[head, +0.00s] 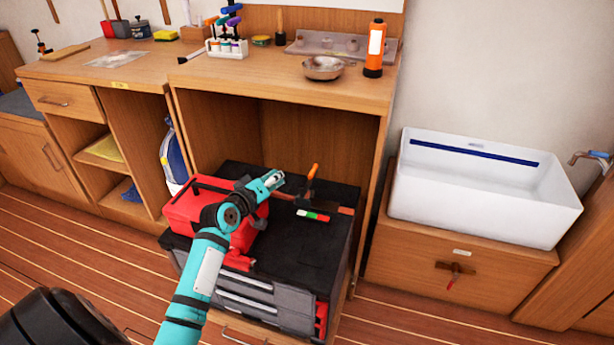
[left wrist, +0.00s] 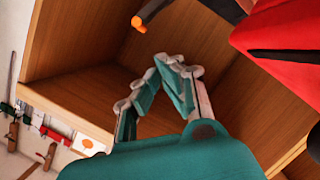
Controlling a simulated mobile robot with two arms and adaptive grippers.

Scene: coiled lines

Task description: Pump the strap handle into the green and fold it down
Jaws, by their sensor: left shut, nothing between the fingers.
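The strap handle (head: 311,173) is a dark lever with an orange tip, standing up at a tilt on the black-topped tool chest. A small gauge strip (head: 313,215) with green, white and red parts lies just in front of its base. My left gripper (head: 275,179) is shut and empty, left of the handle and apart from it, above the chest top. In the left wrist view, the shut fingertips (left wrist: 172,63) point towards the cupboard's inside, and the orange handle tip (left wrist: 138,23) shows above and left of them. My right gripper is not in view.
A red toolbox (head: 184,212) sits on the chest's left side, under my left arm. The chest (head: 296,250) stands within an open wooden cupboard, with side panels and a bench top around it. The chest top's front right is clear. A white sink (head: 482,205) stands right.

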